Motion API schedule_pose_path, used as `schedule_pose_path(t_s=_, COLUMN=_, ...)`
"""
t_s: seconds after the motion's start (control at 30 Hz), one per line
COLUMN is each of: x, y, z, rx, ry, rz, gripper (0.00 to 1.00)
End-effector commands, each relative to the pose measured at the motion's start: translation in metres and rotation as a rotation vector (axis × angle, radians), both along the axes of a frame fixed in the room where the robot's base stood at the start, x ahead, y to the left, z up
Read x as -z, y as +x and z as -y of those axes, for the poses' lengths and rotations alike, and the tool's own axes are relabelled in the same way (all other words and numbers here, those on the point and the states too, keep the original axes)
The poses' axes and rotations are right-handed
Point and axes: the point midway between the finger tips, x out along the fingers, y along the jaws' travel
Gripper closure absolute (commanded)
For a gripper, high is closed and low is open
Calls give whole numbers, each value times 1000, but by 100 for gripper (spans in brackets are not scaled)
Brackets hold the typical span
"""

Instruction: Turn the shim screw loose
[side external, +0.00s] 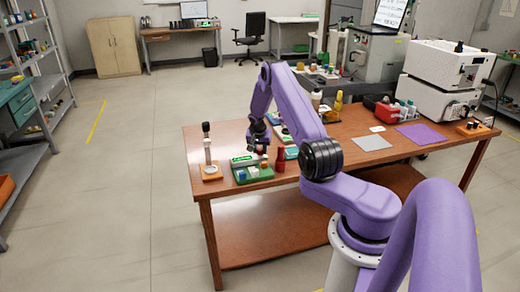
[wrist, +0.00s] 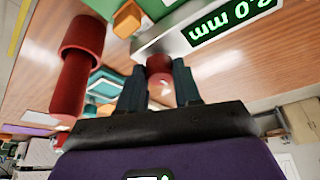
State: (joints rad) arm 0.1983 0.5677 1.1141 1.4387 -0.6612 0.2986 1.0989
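In the wrist view a small red round knob (wrist: 159,66), which looks like the shim screw, sits between my gripper's (wrist: 158,78) two dark fingers, in front of a pale metal block. The fingers stand apart on either side of it; I cannot tell whether they touch it. A display (wrist: 236,22) with green digits and "mm", seen upside down, is on the block. In the side external view my gripper (side external: 258,143) hangs just above the green tray (side external: 243,180) and its small display (side external: 243,160). The knob cannot be made out there.
A red bottle (wrist: 72,85) stands close beside the fingers; it also shows in the side view (side external: 280,159). An orange block (wrist: 127,19) is near the display. A slim stand on an orange base (side external: 211,173) is left of the tray.

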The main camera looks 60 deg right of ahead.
Motion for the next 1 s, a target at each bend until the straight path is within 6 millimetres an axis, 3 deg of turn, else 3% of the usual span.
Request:
schedule_pose_path(t_s=0.37, x=0, y=0, z=0, rx=-46, ry=0, rz=1, gripper=97)
schedule_pose_path(t_s=1.0, x=0, y=-3, z=1, rx=-361, ry=1, rz=1, gripper=97)
